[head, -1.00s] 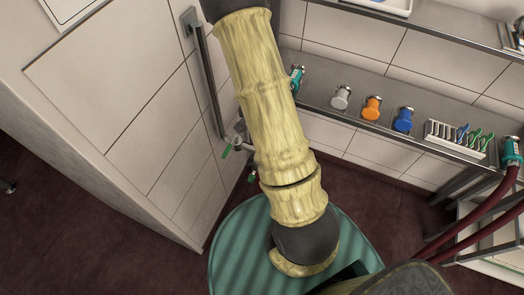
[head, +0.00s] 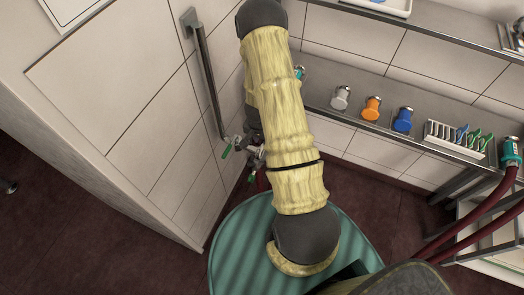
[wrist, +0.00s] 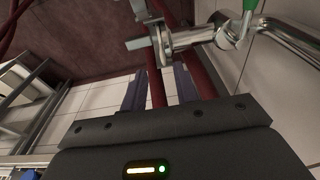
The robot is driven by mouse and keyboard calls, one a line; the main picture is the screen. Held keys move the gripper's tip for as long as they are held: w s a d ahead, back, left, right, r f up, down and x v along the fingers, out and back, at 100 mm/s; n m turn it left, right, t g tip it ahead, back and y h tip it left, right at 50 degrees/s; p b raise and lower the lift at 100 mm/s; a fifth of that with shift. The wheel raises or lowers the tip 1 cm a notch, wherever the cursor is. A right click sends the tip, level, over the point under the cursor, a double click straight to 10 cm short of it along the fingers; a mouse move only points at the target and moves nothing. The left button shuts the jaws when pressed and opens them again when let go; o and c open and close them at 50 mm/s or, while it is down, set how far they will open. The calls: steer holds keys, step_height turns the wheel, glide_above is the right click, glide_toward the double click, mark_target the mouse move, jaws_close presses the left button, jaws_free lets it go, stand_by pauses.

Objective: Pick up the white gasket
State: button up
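I cannot make out a white gasket in either view. My gripper (wrist: 160,76) shows in the wrist view with its two dark fingers apart. A dark red hose (wrist: 157,88) shows between the fingers; I cannot tell whether it touches them. A metal valve fitting (wrist: 190,38) with a green handle (wrist: 250,5) is beyond the fingertips, at the top of the wrist view. In the head view my arm hides most of the gripper and part of the piping.
On the wall shelf (head: 440,112) stand a grey-white capped fitting (head: 341,97), an orange one (head: 371,108), a blue one (head: 403,120) and a rack (head: 454,138) with blue and green pieces. A green-handled valve (head: 228,149) is on the wall at left. Red hoses (head: 470,222) hang at right.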

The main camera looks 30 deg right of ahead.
mark_target(262, 151)
steer(key=shift+w+d+f+p, duration=0.15)
steer(key=shift+f+p, duration=0.15)
steer(key=shift+f, duration=0.55)
steer(key=shift+w+f+p, duration=0.15)
steer(key=shift+f+p, duration=0.2)
steer(key=shift+f, duration=0.5)
steer(key=shift+w+d+f+p, duration=0.15)
steer(key=shift+f+p, duration=0.15)
steer(key=shift+f, duration=0.55)
steer(key=shift+a, duration=0.1)
jaws_close()
